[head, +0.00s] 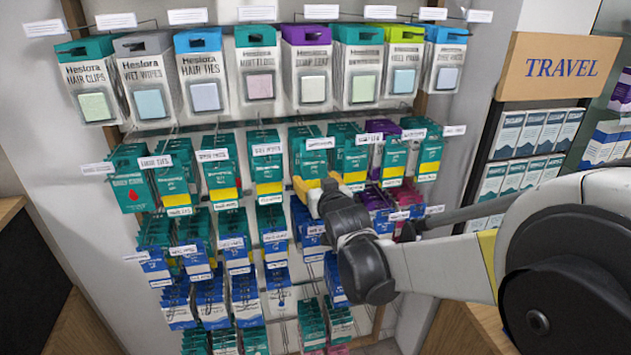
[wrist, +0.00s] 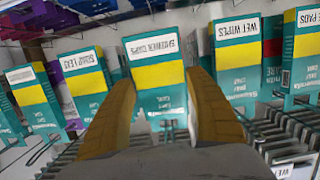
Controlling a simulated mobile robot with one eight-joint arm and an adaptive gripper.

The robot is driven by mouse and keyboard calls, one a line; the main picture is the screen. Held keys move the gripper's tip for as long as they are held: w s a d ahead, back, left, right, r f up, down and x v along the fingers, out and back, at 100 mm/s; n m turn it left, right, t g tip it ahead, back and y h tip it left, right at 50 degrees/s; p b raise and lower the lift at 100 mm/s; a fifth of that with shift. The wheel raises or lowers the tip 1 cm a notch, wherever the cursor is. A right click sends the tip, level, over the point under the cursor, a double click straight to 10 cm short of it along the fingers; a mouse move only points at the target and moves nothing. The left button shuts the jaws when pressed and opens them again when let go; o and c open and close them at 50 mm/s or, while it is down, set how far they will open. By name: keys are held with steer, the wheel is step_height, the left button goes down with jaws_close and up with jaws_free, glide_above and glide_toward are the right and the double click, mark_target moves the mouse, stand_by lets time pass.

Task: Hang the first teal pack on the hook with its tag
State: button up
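My gripper (head: 318,186) is at the pegboard rack, low on a teal pack with a yellow band (head: 308,160) in the second row. In the wrist view my gripper (wrist: 160,88) has its two yellow fingers apart, one on each side of the teal pack (wrist: 158,100). I see no clear contact. A white tag reading like "SHOWER CAPS" (wrist: 152,46) shows over that pack. Neighbouring teal packs bear tags such as "WET WIPES" (wrist: 237,28). I cannot tell which pack is the task's first one, nor its matching hook.
Large packs such as Hair Ties (head: 205,85) hang in the top row. Crowded rows of teal packs (head: 168,180) and blue-and-white packs (head: 180,312) hang close around and below my gripper. A TRAVEL sign (head: 558,68) stands over a shelf of boxes at right.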

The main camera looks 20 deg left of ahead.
steer(key=shift+o, duration=1)
steer(key=v, duration=1.1)
steer(key=s+d+f+m+g+h+b, duration=0.1)
steer(key=s+d+f+m+h+b, duration=0.15)
steer(key=d+f+b, duration=0.7)
steer(key=s+d+f+m+g+h+b, duration=0.1)
steer(key=s+d+f+h+b, duration=0.35)
steer(key=d, duration=0.85)
steer(key=s+d+f+m+g+b, duration=0.1)
steer(key=s+d+f+g+b, duration=0.1)
steer(key=s+d+f+b, duration=0.3)
steer(key=s+d+f+m+g+h+b, duration=0.1)
steer(key=s+d+f+g+b, duration=0.1)
steer(key=s+d+f+b, duration=0.4)
steer(key=s+d+f, duration=0.2)
steer(key=s+f, duration=0.2)
steer(key=f, duration=0.2)
steer(key=shift+f+m, duration=0.35)
